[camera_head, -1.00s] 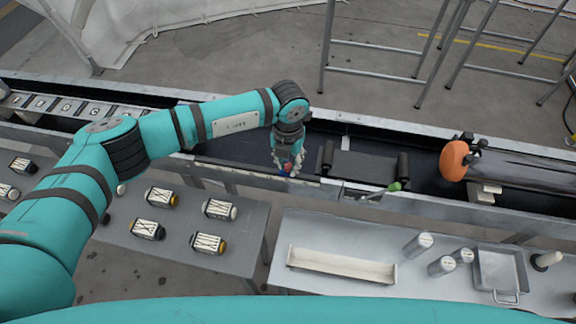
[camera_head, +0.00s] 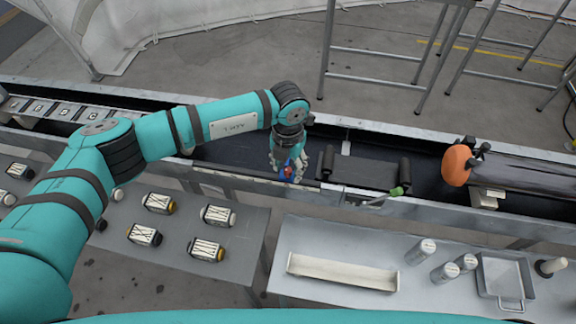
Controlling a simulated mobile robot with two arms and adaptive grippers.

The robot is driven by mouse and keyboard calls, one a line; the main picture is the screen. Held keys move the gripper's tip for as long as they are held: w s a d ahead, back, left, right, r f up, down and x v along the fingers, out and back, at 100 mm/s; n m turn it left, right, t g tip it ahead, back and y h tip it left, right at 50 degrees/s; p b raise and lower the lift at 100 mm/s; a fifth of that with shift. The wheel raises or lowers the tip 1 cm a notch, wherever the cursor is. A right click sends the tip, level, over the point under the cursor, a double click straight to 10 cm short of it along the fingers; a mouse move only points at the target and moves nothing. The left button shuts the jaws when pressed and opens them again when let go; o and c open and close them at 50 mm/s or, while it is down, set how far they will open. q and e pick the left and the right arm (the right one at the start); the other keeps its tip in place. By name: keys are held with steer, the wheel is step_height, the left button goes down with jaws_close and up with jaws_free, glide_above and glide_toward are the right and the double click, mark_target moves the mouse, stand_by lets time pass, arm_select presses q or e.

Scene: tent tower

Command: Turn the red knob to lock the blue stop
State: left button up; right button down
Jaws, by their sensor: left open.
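My left gripper (camera_head: 288,168) points down at the near rail of the long trough, left of the black rollers. Its jaws are open, with fingers around or just above the red knob (camera_head: 288,170). The blue stop (camera_head: 286,177) shows as a small blue patch just below the red, between the fingertips. The fingers hide most of both, so I cannot tell whether they touch the knob or how it is turned. My right gripper is not in view.
A dark belt between two rollers (camera_head: 370,172) lies right of the gripper, with a green-handled lever (camera_head: 396,191) on the rail. An orange disc (camera_head: 457,165) stands further right. Grey tables (camera_head: 340,240) hold cylinders, a tray and several striped blocks in front.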

mark_target(288, 170)
arm_select(q)
step_height(288, 170, up, 12)
stand_by(0.4)
steer(key=shift+f, duration=0.15)
